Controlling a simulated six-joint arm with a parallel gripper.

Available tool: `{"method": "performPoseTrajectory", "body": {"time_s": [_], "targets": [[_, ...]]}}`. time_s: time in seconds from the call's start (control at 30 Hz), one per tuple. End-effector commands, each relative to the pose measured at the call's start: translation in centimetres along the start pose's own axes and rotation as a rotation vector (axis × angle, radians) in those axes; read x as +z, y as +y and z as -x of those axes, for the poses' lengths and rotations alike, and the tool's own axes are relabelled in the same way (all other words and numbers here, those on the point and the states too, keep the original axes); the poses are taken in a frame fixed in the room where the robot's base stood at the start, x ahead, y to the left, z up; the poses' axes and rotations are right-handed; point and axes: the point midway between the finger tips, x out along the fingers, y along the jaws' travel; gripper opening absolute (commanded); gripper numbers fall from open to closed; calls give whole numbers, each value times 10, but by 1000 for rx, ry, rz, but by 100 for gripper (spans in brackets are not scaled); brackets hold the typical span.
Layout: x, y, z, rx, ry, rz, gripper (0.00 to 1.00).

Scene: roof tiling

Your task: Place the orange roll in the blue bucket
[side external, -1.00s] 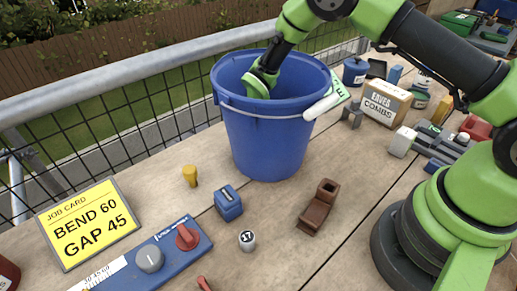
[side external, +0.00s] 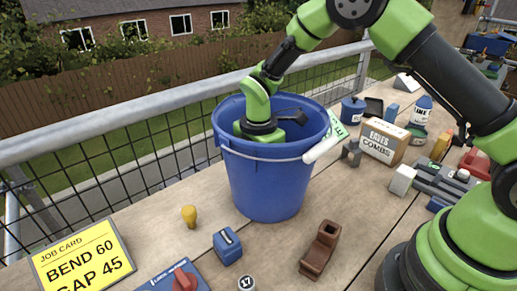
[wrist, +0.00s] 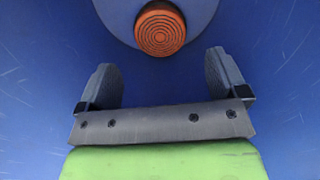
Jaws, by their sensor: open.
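The blue bucket (side external: 265,185) stands upright on the boards in the side view. Its inner wall (wrist: 40,80) fills most of the wrist view. The ridged round end of the orange roll (wrist: 159,28) shows inside the bucket, at the top middle of the wrist view, against a paler blue disc. The rest of the roll is hidden, and the side view does not show it. My gripper (wrist: 163,78) is open and empty, its two dark fingers apart and clear of the roll. In the side view my gripper (side external: 290,115) is inside the bucket's mouth, just below the rim.
A white handle grip (side external: 322,143) hangs at the bucket's right. A brown pipe piece (side external: 320,250), a blue block (side external: 227,246) and a yellow peg (side external: 189,216) stand in front. The eaves combs box (side external: 384,141) is to the right. A mesh railing (side external: 130,170) runs behind.

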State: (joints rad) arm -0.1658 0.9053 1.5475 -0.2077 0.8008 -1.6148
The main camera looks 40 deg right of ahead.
Motion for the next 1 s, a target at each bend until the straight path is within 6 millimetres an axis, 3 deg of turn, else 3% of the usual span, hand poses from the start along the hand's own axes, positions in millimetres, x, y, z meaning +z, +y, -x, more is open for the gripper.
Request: {"method": "performPoseTrajectory", "body": {"time_s": [0.2,0.57,0.77,1.0], "targets": [[0,0,38,2,0,0,92],[1,-1,56,10,4,-28,92],[8,-19,111,93,55,-300,92],[21,-73,186,209,199,-808,92]]}}
